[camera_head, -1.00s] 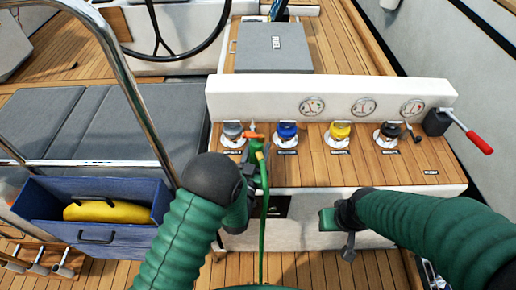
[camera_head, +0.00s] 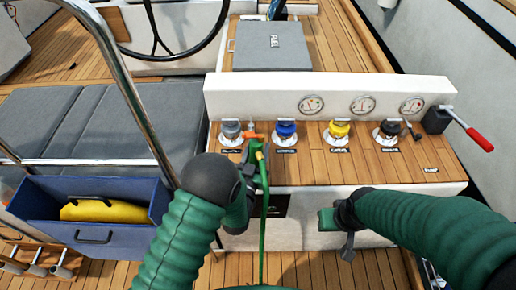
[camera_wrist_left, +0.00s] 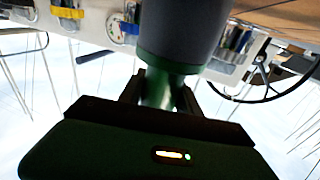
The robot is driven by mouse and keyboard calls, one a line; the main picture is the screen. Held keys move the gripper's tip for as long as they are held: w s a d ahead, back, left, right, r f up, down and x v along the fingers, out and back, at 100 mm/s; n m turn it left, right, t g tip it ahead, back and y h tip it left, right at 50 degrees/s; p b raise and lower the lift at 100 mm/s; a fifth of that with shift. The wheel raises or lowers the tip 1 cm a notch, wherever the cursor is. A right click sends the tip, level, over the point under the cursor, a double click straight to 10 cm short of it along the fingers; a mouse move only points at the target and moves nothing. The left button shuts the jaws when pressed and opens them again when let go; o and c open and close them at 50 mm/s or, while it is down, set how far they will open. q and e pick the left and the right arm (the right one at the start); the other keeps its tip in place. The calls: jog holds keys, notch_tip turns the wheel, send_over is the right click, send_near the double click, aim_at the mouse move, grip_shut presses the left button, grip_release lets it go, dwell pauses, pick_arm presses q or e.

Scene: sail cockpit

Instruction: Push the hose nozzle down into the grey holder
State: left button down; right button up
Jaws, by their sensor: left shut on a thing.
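The green hose nozzle (camera_head: 252,152), with an orange piece at its top, is at the left front of the wooden console. My left gripper (camera_head: 246,170) is shut on it, largely hidden behind my arm. In the left wrist view my fingers (camera_wrist_left: 160,95) close on a green part of the nozzle (camera_wrist_left: 163,88), below a wide dark grey cylinder with a green rim. The grey holder (camera_head: 231,130) is the leftmost fitting, just behind and left of the nozzle. I cannot tell whether they touch. My right gripper (camera_head: 340,232) hangs before the console front, its finger gap unclear.
Blue (camera_head: 286,130), yellow (camera_head: 339,131) and black (camera_head: 388,131) fittings stand right of the holder. A white gauge panel (camera_head: 330,98) rises behind them. A red-handled lever (camera_head: 478,140) is at right. A blue bin (camera_head: 90,235) and steel rail (camera_head: 135,100) are at left.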

pick_arm(q)
jog(key=c, duration=1.1)
grip_release()
jog(key=shift+s+f, duration=0.1)
jog(key=shift+s, duration=0.05)
jog(key=shift+v, duration=5.4)
jog(key=shift+a, duration=0.1)
